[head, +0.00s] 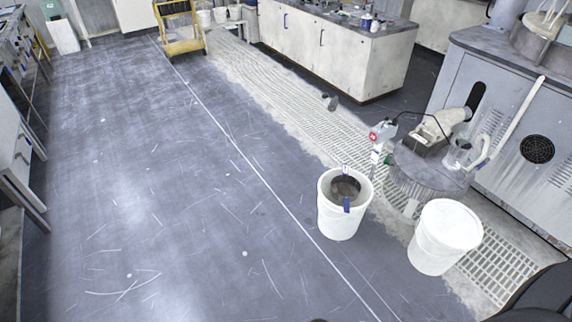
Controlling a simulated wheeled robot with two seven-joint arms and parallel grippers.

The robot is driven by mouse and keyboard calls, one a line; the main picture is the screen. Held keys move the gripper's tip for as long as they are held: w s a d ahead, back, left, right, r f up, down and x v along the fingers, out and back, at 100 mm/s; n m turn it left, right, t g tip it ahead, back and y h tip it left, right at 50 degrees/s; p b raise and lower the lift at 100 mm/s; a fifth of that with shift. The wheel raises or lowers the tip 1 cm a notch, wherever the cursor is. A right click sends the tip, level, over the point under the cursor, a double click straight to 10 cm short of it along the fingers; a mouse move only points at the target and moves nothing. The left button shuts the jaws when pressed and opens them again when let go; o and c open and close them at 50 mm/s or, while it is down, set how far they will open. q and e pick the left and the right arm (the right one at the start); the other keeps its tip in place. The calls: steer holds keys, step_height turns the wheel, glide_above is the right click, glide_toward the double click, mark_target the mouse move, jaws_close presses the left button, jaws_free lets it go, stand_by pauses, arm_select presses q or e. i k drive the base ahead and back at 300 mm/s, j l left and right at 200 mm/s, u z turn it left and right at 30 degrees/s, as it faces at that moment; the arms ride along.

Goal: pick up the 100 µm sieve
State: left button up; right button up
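A white bucket (340,218) without a lid stands on the dark floor, right of the white floor line. A grey round piece that looks like a sieve (345,188) sits in its mouth, with a blue tag at the far rim and another at the near rim. Any mesh size marking is too small to read, so I cannot tell if it is the 100 µm sieve. Neither of my grippers is in view.
A yellow cart (180,30) stands far back. The floor at left is largely clear.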

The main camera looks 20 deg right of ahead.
mark_target(345, 188)
steer(key=i+j+z, duration=0.1)
steer(key=i, duration=0.35)
steer(key=i+j, duration=0.15)
steer(key=i, duration=0.3)
steer(key=i+j+z, duration=0.15)
steer(key=i, duration=0.3)
steer(key=i+j+z, duration=0.1)
steer(key=i+z, duration=0.15)
steer(key=z, duration=0.2)
steer(key=i+j+z, duration=0.2)
steer(key=z, duration=0.3)
steer(key=i+j+z, duration=0.2)
steer(key=z, duration=0.25)
steer(key=i+j+z, duration=0.1)
steer(key=j+z, duration=0.4)
steer(key=l, duration=0.15)
